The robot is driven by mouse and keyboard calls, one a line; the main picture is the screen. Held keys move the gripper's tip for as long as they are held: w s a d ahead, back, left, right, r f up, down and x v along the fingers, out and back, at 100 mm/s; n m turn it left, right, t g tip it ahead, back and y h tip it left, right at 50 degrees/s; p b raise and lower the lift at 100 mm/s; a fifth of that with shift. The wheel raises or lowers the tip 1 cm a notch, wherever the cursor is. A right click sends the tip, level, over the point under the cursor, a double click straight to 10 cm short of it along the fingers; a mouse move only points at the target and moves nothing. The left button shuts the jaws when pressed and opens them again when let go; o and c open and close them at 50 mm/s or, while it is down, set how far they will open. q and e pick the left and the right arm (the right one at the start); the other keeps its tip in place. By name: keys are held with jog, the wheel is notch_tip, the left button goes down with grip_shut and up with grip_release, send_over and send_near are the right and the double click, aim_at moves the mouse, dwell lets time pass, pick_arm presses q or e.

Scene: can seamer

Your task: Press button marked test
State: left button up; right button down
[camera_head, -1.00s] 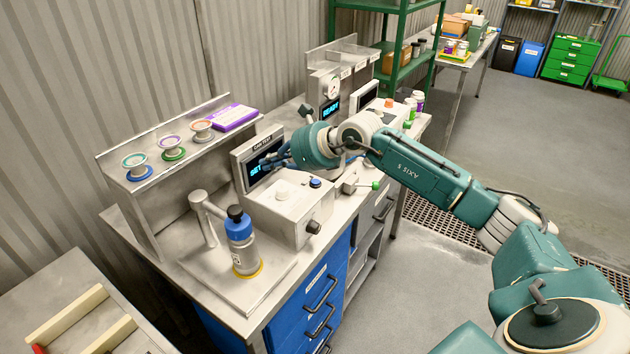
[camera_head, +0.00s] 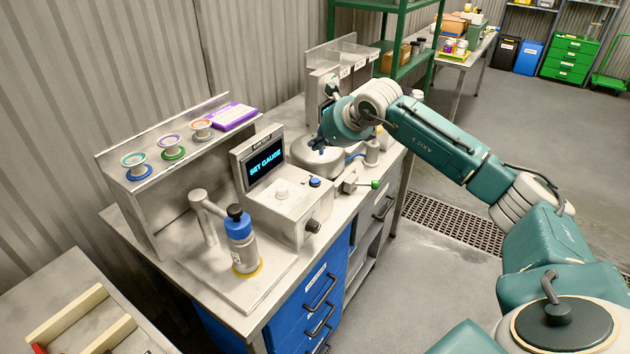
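A grey tester unit (camera_head: 297,216) stands on the steel bench. It has a blue button (camera_head: 315,182) on top, a pale round knob (camera_head: 282,193) beside it and a dark knob (camera_head: 312,227) on the front. Its screen (camera_head: 264,161) reads "SET GAUGE". No "test" marking is legible, so I cannot tell which button bears it. My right gripper (camera_head: 319,143) hovers right of the screen and behind the blue button, over a round grey housing (camera_head: 318,157). Its dark blue fingers are small and point down; their opening is unclear. My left gripper is out of view.
A bottle with a blue collar (camera_head: 241,240) stands on the front plate beside a bent metal post (camera_head: 207,215). A green-tipped lever (camera_head: 375,185) sticks out right of the unit. Spools (camera_head: 171,146) line the left shelf. My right arm covers the bench's far part.

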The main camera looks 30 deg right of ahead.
jog(key=b, duration=0.4)
send_over(317, 181)
notch_tip(317, 181, down, 8)
jog(key=shift+r, duration=0.15)
jog(key=shift+f+b, duration=0.4)
jog(key=shift+b, duration=0.1)
dwell(0.7)
jog(key=shift+f+b, duration=0.4)
jog(key=shift+b, duration=0.1)
jog(key=shift+a+f+b, duration=0.1)
jog(key=shift+f+b, duration=0.35)
jog(key=shift+b, duration=0.05)
dwell(0.5)
dwell(0.3)
jog(key=shift+r+p, duration=0.35)
jog(key=shift+r, duration=0.5)
